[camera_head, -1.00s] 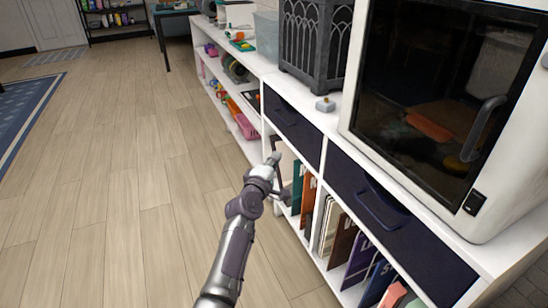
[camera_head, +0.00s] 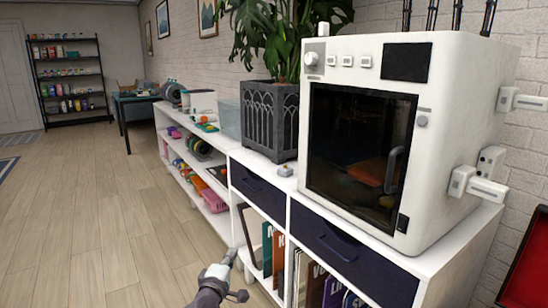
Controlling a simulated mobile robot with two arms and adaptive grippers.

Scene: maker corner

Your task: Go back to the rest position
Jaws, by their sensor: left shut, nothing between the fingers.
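My left gripper (camera_head: 236,274) shows at the bottom of the head view, low in front of the white shelf unit. It is shut, with nothing between its fingers. It is close to the shelf front, beside the upright books and folders (camera_head: 267,250); I cannot tell whether it touches anything. Only the wrist end of my left arm shows. My right gripper is out of view.
A white cabinet machine with a dark glass door (camera_head: 358,155) stands on the white shelf unit (camera_head: 275,196), beside a plant in a dark pot (camera_head: 268,120). Two dark drawers (camera_head: 258,189) are closed. The wooden floor (camera_head: 95,210) at left is clear.

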